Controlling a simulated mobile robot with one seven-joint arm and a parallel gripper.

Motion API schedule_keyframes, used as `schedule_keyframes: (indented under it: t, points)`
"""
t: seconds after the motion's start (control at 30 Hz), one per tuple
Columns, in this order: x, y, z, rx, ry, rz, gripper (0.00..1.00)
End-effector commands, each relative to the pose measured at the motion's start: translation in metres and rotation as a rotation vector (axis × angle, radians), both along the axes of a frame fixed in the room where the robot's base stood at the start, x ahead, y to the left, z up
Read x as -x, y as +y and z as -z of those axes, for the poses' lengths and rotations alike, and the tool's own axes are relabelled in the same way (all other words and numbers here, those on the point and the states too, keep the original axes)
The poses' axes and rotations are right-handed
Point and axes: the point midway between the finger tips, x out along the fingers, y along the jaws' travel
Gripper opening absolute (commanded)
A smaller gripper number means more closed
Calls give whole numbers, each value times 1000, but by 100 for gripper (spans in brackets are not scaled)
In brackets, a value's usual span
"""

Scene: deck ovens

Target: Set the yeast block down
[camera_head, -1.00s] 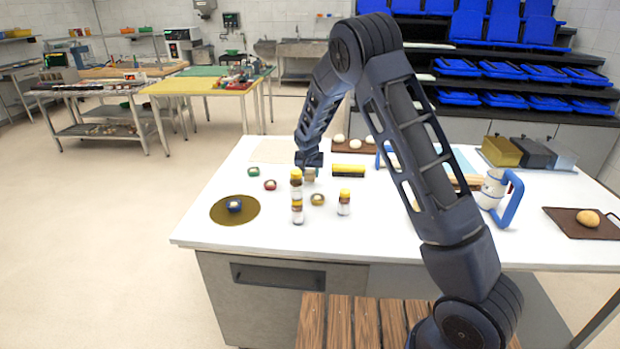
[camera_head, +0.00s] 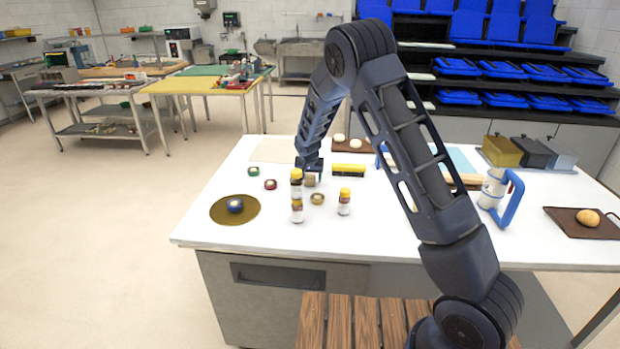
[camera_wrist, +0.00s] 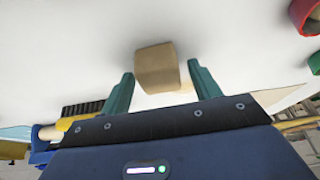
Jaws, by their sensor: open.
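The yeast block (camera_wrist: 157,68) is a small tan block. In the wrist view it lies on the white table just beyond my fingertips, between their lines and apart from both. My gripper (camera_wrist: 160,80) is open, with a green finger on each side and clear gaps to the block. In the head view the yeast block (camera_head: 310,181) shows small on the white table (camera_head: 400,235), just below my gripper (camera_head: 309,173) and partly behind the bottles. The fingers are too small there to make out.
A yellow-and-black brush (camera_head: 348,170) lies to the right. A round gold board (camera_head: 222,214) lies at the left.

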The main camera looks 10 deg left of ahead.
Motion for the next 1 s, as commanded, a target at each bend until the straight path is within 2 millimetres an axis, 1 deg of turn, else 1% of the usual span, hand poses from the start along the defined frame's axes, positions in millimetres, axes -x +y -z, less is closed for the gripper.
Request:
schedule_keyframes:
  t: [0.17, 0.27, 0.5, 0.7, 0.83, 1.0]
  points:
    - [5, 1, -14, -1, -1, -1, 62]
    - [11, 0, -29, -2, -2, -1, 62]
    - [28, 0, -72, -2, -2, 0, 62]
    - [40, 0, -99, -1, -1, -2, 62]
    - [44, 0, -109, 0, 0, 0, 62]
    - [46, 0, -113, 0, 0, 0, 62]
